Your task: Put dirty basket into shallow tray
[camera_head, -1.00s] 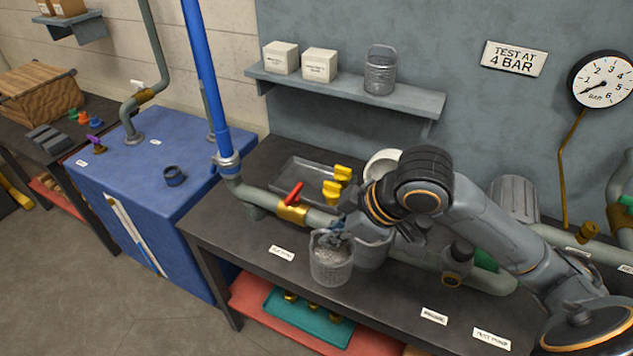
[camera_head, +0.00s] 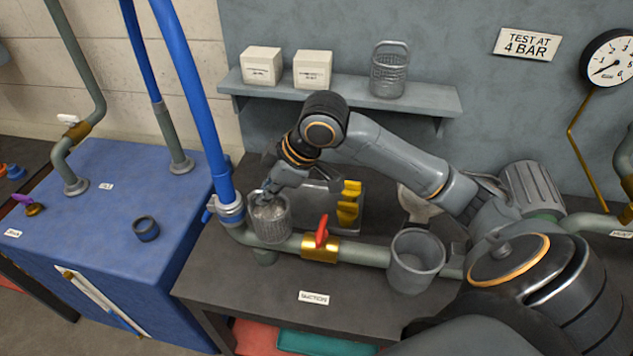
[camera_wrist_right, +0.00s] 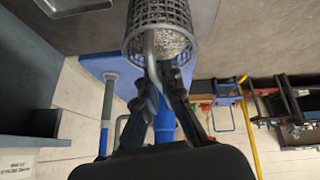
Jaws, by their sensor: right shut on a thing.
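The dirty basket (camera_head: 269,220) is a grey mesh basket with greyish contents. My right gripper (camera_head: 268,192) is shut on its handle and holds it upright. In the right wrist view the basket (camera_wrist_right: 150,42) hangs from the fingers of the gripper (camera_wrist_right: 163,80). In the head view the basket overlaps the pipe at the left end of the bench. The shallow tray (camera_head: 325,186) is grey and lies behind the pipe, right of the basket, with yellow fittings at its right side; my arm hides part of it. My left gripper is not in view.
A pipe with a red-handled brass valve (camera_head: 320,246) runs along the bench front. A blue pipe (camera_head: 195,100) rises close left of the basket. Another mesh basket (camera_head: 390,72) stands on the wall shelf (camera_head: 345,96).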

